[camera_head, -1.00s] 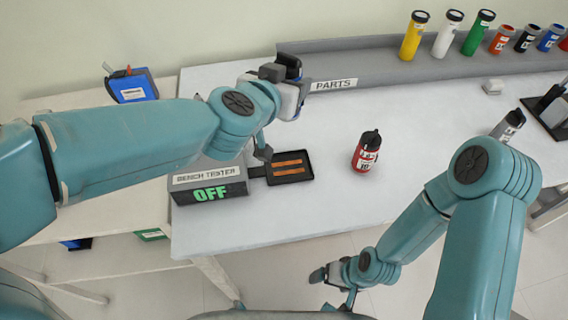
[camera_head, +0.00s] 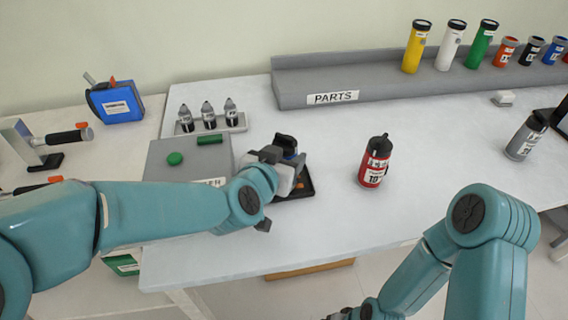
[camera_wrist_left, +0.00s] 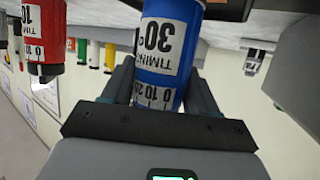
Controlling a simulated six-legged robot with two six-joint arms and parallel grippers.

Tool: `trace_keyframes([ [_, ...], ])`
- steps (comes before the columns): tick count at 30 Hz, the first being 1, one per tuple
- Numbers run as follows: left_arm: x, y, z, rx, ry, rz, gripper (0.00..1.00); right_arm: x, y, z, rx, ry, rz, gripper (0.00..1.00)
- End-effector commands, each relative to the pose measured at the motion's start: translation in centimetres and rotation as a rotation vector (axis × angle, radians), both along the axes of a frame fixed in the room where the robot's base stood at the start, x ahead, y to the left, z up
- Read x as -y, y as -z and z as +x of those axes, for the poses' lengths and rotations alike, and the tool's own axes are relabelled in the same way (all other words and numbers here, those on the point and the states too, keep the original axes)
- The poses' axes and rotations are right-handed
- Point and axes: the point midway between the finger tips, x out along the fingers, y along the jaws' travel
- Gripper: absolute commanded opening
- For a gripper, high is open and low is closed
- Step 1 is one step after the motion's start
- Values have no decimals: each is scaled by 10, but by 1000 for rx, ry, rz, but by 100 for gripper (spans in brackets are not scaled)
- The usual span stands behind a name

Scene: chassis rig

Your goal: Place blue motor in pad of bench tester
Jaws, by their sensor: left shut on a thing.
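My left gripper (camera_head: 286,164) is shut on the blue motor (camera_wrist_left: 170,45), which stands between the two fingers in the left wrist view, its label reading "30°". In the head view only the motor's dark top (camera_head: 286,142) shows clearly; the gripper hides much of the rest. The gripper is over the dark pad (camera_head: 306,187) of the grey bench tester (camera_head: 165,153). Whether the motor touches the pad I cannot tell. My left arm covers the tester's front. My right gripper (camera_head: 338,315) is at the bottom edge, mostly cut off.
A red motor (camera_head: 375,162) stands right of the pad, and a grey one (camera_head: 526,136) farther right. A parts shelf (camera_head: 330,92) with several coloured cylinders runs along the back. Small bottles (camera_head: 208,116) stand in a rack behind the tester. The table's front middle is clear.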

Motion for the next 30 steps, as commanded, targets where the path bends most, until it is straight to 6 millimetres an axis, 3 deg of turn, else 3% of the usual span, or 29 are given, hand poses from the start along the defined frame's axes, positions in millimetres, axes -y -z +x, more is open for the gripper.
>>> trace_keyframes([
  [12, 0, 5, 1, 5, -2, -1, 9, 0, 5, 0, 0, 0, 0, 88],
  [13, 0, 5, 0, 2, -1, -1, 65, 0, 4, 0, 0, 0, 0, 88],
  [15, 0, 5, 0, 1, -1, -1, 84, 0, 3, 0, 0, 0, 0, 88],
  [26, -1, -2, -1, 2, -1, 0, 84, 0, -2, 0, 0, 0, 0, 88],
  [30, -9, -11, -22, 3, -1, -2, 84, 0, -4, 0, 0, 0, 0, 88],
])
